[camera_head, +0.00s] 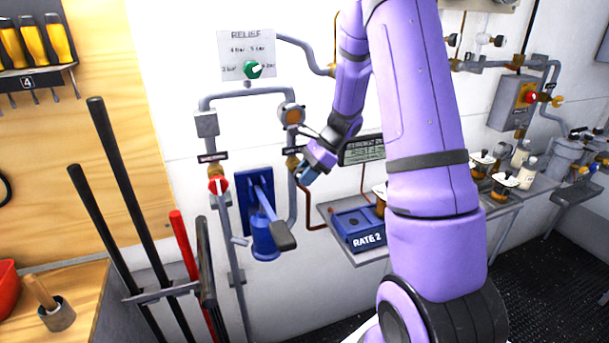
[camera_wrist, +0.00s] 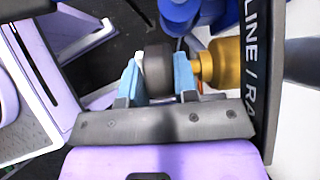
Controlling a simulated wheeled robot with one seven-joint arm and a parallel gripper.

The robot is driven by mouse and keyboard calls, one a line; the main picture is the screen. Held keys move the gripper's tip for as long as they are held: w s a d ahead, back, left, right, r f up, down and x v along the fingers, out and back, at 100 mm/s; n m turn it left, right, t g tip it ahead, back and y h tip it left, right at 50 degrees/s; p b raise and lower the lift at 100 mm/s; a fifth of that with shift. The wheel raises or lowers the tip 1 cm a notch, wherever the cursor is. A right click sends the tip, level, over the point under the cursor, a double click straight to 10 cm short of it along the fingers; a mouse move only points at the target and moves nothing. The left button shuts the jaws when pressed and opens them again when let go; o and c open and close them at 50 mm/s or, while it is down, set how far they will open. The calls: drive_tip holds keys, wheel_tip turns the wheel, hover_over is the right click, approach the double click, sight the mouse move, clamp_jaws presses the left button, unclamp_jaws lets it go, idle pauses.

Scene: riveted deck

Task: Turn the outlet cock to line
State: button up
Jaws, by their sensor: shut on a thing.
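The outlet cock shows in the wrist view as a dark grey rounded handle (camera_wrist: 156,72) beside a brass body (camera_wrist: 222,66). My gripper (camera_wrist: 158,84) has its two light blue fingers on either side of the handle, shut on it. A dark label plate reading "LINE / RA..." (camera_wrist: 256,60) stands beside the brass body; the rest of its text is cut off. In the head view my gripper (camera_head: 303,171) is at the brass fitting (camera_head: 292,161) on the pipe below the round gauge (camera_head: 291,114). It hides the handle there, so I cannot tell which way the handle points.
A blue hand pump (camera_head: 264,240) with a lever is left of my gripper. A red-handled valve (camera_head: 218,185) sits on the left pipe. The RELIEF panel (camera_head: 246,52) is above. A blue "RATE 2" box (camera_head: 364,240) stands on a shelf to the lower right.

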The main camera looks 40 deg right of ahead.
drive_tip(key=y, duration=0.1)
drive_tip(key=t+y, duration=0.1)
drive_tip(key=y, duration=0.3)
drive_tip(key=shift+d+f, duration=0.1)
drive_tip(key=shift+f, duration=0.15)
drive_tip(key=shift+f+t+y, duration=0.1)
drive_tip(key=shift+t+y, duration=0.8)
drive_tip(key=shift+y, duration=1.5)
drive_tip(key=o, duration=0.9)
drive_tip(key=v, duration=1)
drive_tip(key=shift+s+d+f, duration=0.1)
drive_tip(key=shift+d+f, duration=0.05)
drive_tip(key=shift+d, duration=0.1)
